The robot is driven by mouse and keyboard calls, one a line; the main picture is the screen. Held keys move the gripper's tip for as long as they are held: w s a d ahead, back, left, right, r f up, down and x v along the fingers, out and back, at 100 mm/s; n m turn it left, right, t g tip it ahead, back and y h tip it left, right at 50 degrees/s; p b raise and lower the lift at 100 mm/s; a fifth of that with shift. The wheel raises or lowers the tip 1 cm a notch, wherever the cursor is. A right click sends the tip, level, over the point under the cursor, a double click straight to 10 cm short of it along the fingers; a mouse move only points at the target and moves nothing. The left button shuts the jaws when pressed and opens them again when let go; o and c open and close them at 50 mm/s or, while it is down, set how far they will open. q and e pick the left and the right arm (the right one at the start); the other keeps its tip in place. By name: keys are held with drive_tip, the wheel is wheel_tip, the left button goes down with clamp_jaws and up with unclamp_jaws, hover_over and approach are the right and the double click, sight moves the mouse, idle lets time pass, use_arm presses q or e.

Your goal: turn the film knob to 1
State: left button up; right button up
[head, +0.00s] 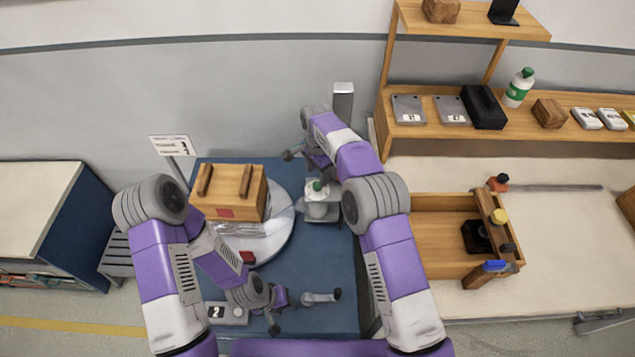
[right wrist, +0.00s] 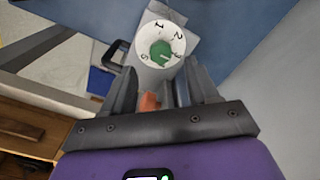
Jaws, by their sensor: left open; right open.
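The film knob (head: 318,189) is a white dial with a green centre, on a grey mount at the right of the turntable. The right wrist view shows its numbered face (right wrist: 150,25), with 1 near the top and 2 to its right. A pale mark shows on the green centre; I cannot tell exactly which number it points to. My right gripper (right wrist: 162,72) is open and empty, its fingers pointing at the dial from a short distance. In the head view it shows only partly, beyond the knob (head: 302,155). My left gripper (head: 281,312) is open near the blue table's front.
A wooden box (head: 228,192) stands on the round white turntable (head: 280,235). A sign (head: 170,145) stands behind it. A grey lever (head: 321,297) and a plate marked 2 (head: 228,313) lie at the front. A wooden tray (head: 440,250) and shelf (head: 455,128) are at right.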

sight(318, 184)
use_arm(q)
drive_tip(key=shift+f+b, duration=0.4)
drive_tip(key=shift+f, duration=0.15)
use_arm(e)
wheel_tip(318, 184, down, 5)
drive_tip(key=shift+w+f, duration=0.1)
drive_tip(key=shift+f, duration=0.1)
drive_tip(key=c, duration=1)
drive_tip(key=shift+c, duration=0.2)
